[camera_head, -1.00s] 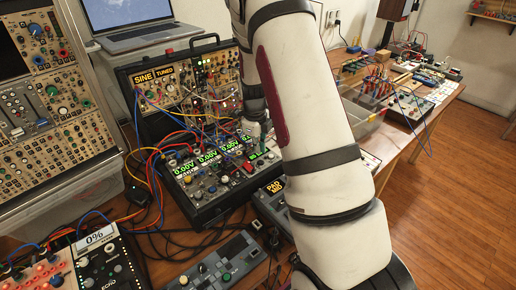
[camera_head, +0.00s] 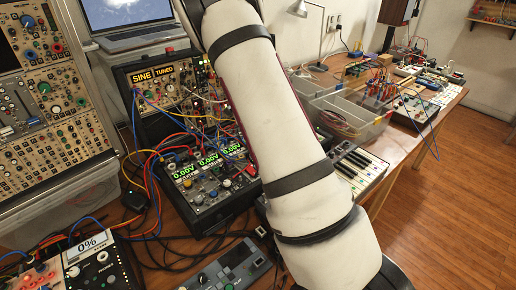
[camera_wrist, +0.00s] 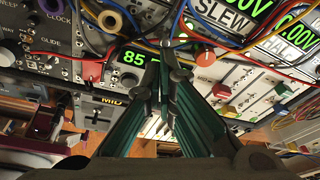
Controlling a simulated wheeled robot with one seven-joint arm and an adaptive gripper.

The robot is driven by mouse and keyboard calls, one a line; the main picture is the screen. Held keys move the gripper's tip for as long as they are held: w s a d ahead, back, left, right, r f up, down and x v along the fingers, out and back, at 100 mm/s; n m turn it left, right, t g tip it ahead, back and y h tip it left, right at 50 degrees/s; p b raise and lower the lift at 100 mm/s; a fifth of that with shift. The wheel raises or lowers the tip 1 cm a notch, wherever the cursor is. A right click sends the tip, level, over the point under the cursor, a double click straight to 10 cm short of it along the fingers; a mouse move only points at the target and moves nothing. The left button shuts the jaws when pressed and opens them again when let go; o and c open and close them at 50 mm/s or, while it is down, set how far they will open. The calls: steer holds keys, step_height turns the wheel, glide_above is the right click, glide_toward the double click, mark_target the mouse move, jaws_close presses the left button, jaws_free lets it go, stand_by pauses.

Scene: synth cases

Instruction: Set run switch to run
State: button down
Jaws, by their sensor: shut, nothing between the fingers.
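My gripper (camera_wrist: 165,58) shows in the wrist view, its dark green fingers together with nothing between them. The fingertips are close to a panel with a green "85" display (camera_wrist: 133,58), among patch cables. I cannot pick out a switch marked run in either view. The synth case with the "0.00V" displays (camera_head: 208,162) stands on the bench in the head view. Behind it is a case marked "SINE TUNED" (camera_head: 160,76). My arm crosses the head view and hides my gripper and part of these cases.
Colored patch cables (camera_wrist: 115,45) hang around the fingers. A red knob (camera_wrist: 206,56) is to their right. A laptop (camera_head: 125,20) stands behind the cases. Plastic bins (camera_head: 345,118) and a small keyboard (camera_head: 357,170) lie to the right of my arm.

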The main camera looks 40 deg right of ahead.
steer(key=shift+r, duration=0.1)
steer(key=shift+r+p, duration=0.45)
steer(key=shift+r, duration=0.3)
